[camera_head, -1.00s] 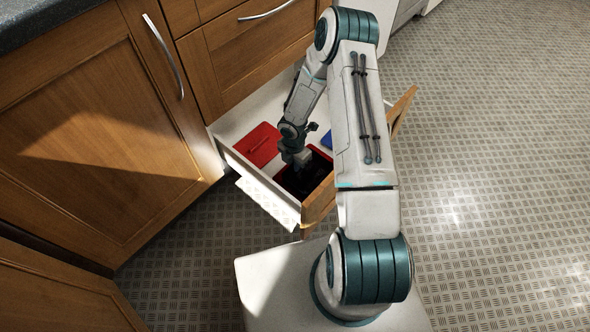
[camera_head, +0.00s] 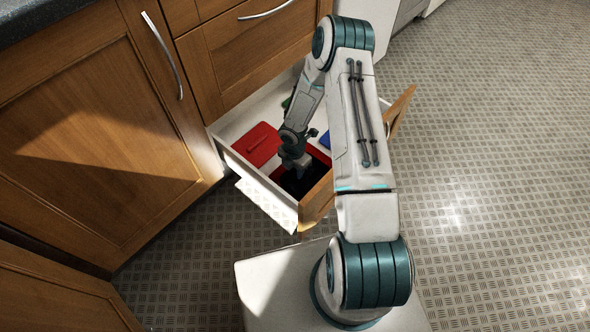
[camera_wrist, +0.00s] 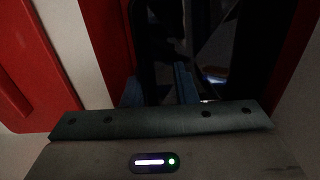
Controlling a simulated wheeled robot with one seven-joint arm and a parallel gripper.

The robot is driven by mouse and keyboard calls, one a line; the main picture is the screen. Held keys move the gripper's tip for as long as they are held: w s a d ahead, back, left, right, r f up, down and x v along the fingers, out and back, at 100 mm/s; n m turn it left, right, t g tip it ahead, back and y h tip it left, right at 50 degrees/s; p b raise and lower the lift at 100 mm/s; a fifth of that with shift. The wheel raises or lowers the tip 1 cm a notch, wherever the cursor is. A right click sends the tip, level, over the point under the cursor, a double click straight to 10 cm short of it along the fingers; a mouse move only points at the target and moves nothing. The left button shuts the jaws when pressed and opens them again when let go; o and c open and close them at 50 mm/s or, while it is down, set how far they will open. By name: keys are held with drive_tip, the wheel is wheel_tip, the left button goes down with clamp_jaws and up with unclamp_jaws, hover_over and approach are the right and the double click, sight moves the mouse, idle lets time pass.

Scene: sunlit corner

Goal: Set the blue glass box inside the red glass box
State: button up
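The red glass box (camera_head: 272,173) stands open in the pulled-out drawer, its inside very dark. My gripper (camera_head: 297,172) points down into it. In the wrist view, red walls show on both sides of my gripper (camera_wrist: 160,88), with dark, glossy surfaces between them. I cannot make out the blue glass box clearly; it may be among those dark shapes. A blue piece (camera_head: 325,140) shows in the drawer, partly behind my arm. The wrist view is too dark to tell whether the fingers are shut on something.
A red lid-like piece with a handle (camera_head: 257,144) lies left of the red box. A green piece (camera_head: 286,102) sits further back. The drawer (camera_head: 243,165) has a white side and a wooden front. Wooden cabinets (camera_head: 95,130) stand left; the floor (camera_head: 490,180) at right is clear.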

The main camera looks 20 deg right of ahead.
drive_tip(key=s+d+r+m+h+p, duration=0.15)
drive_tip(key=r+m, duration=0.35)
drive_tip(key=r, duration=1.2)
drive_tip(key=s+d+r+m+h+p, duration=0.1)
drive_tip(key=s+d+r+m+p, duration=0.35)
drive_tip(key=r, duration=1.15)
drive_tip(key=s+a+r+m+t+y, duration=0.1)
drive_tip(key=s+a+r+m, duration=0.2)
drive_tip(key=s+r+m, duration=0.4)
drive_tip(key=s+a+r+m+y+b, duration=0.1)
drive_tip(key=s+a+r+m+y, duration=0.1)
drive_tip(key=s+r+m, duration=0.4)
drive_tip(key=shift+s+a+r+m+t, duration=0.4)
drive_tip(key=shift+s+a+m, duration=0.4)
drive_tip(key=shift+m, duration=0.25)
wheel_tip(320, 180, up, 31)
drive_tip(key=t+p, duration=0.1)
drive_tip(key=p, duration=2.7)
drive_tip(key=shift+d+r+t, duration=0.2)
drive_tip(key=shift+t, duration=0.1)
